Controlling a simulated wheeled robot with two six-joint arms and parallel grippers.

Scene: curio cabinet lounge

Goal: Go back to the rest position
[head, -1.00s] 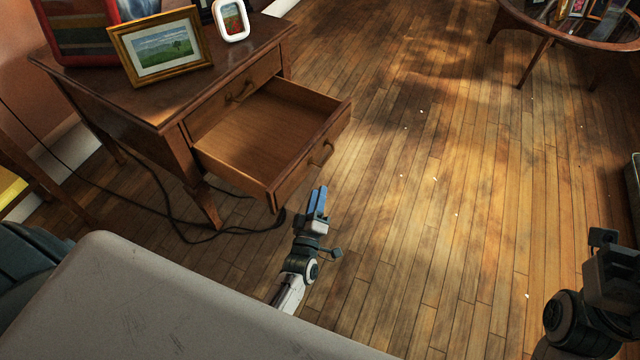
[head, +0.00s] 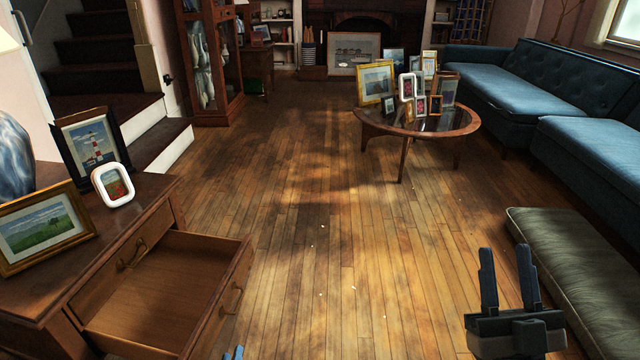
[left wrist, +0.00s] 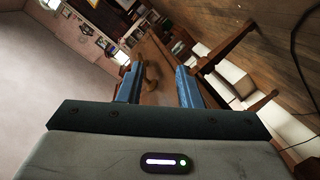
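My left gripper (head: 235,353) barely shows at the bottom edge of the head view, only its blue fingertips, just right of the drawer's front. In the left wrist view its two blue fingers (left wrist: 158,84) stand apart with nothing between them. My right gripper (head: 508,275) is at the lower right of the head view, pointing up, its dark fingers apart and empty, in front of the floor and a green cushion. Most of my left arm is out of the head view.
The side table's drawer (head: 165,290) is pulled out and empty. Picture frames stand on the table top (head: 150,195). A round glass table (head: 400,150) with several frames stands ahead. A green cushion (head: 590,265) and blue sofa (head: 580,150) are right. The middle floor is clear except small pale bits.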

